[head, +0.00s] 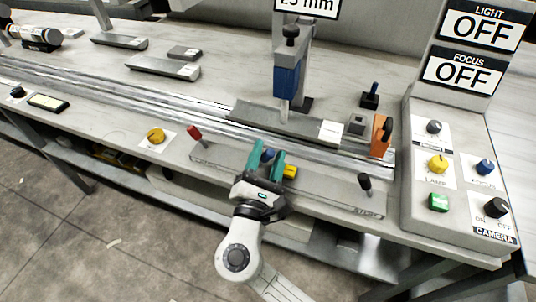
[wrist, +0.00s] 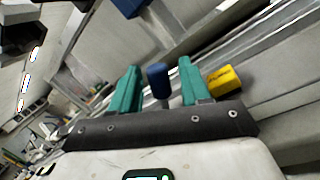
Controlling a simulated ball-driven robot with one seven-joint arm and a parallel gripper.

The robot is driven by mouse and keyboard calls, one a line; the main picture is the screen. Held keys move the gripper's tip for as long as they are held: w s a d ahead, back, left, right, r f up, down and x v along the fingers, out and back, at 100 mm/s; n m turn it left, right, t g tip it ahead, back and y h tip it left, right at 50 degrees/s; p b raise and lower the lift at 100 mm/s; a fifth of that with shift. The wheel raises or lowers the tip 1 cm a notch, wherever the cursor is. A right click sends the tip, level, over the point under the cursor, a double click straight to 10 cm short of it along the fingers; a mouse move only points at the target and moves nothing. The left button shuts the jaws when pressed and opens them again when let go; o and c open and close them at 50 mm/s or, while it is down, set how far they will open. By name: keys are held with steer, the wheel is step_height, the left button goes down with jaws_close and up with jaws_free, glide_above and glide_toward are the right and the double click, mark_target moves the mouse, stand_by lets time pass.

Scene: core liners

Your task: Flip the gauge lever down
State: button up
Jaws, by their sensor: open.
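My gripper (head: 266,160) is open, its two teal fingers pointing at the grey control strip (head: 225,157) on the bench's front edge. A blue-handled lever (head: 268,155) on this strip stands between the fingers. The wrist view shows the same blue lever (wrist: 157,76) upright on a thin stem between the open fingertips (wrist: 159,70), with gaps on both sides. A yellow handle (head: 290,172) is just right of the fingers, also in the wrist view (wrist: 224,80). A red lever (head: 194,132) is at the strip's left and a black one (head: 365,183) at its right. I cannot read which is the gauge lever.
A blue gauge column (head: 287,75) stands behind under a sign ending in "mm". Metal rails (head: 140,98) run along the bench. An orange block (head: 381,136) and a control console (head: 439,177) with knobs and two OFF signs are at right. Floor in front is open.

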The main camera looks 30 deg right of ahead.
steer(key=v, duration=1)
steer(key=shift+s+a, duration=0.15)
steer(key=shift+f, duration=0.1)
